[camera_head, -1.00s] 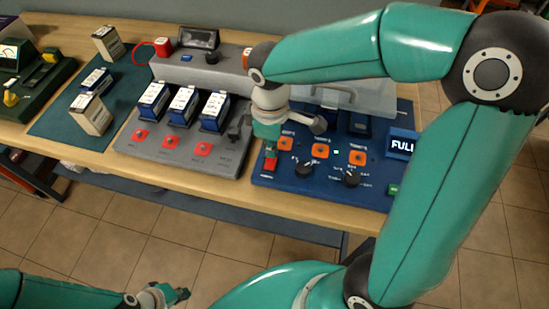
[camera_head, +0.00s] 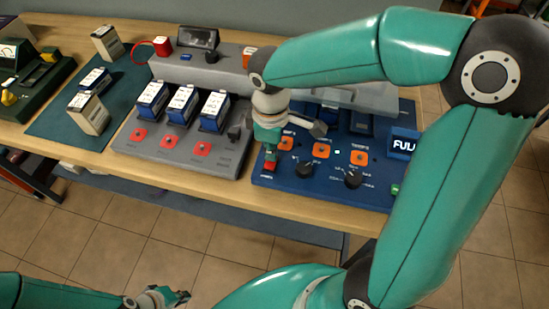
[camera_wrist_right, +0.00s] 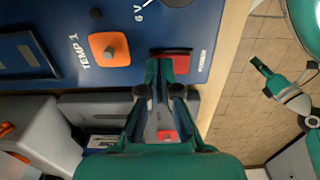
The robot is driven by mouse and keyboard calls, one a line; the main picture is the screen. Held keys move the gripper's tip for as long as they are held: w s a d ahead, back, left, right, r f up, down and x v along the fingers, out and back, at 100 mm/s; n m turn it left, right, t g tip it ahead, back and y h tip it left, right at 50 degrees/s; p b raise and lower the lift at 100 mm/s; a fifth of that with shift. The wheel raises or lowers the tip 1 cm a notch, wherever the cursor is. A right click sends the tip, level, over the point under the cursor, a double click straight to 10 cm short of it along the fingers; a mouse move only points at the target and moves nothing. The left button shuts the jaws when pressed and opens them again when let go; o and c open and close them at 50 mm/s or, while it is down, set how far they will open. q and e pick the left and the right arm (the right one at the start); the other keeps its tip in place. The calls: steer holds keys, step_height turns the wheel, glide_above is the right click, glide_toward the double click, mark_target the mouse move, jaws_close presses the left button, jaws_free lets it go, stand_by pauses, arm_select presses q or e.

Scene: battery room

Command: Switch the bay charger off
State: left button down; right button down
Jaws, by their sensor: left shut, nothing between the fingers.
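The blue charger unit (camera_head: 325,180) stands on the bench with orange sockets, two black knobs and a display reading FULL, partly behind my right arm. Its red power switch (camera_head: 269,167) is at the front left corner; it also shows in the right wrist view (camera_wrist_right: 182,62). My right gripper (camera_head: 270,155) points down at this switch, its fingertips together (camera_wrist_right: 160,70) and over or against the switch's edge. I cannot tell whether they touch, or which way the switch is set. My left gripper (camera_head: 180,296) is shut and empty, low in front of the bench.
A grey unit (camera_head: 180,155) with several batteries and red squares stands directly left of the blue charger. Further left are a teal mat (camera_head: 55,125) with boxes and a dark green device (camera_head: 35,90). The tiled floor (camera_head: 130,240) in front of the bench is clear.

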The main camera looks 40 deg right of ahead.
step_height(320, 180, up, 7)
steer(key=p, duration=0.6)
stand_by(0.3)
stand_by(0.4)
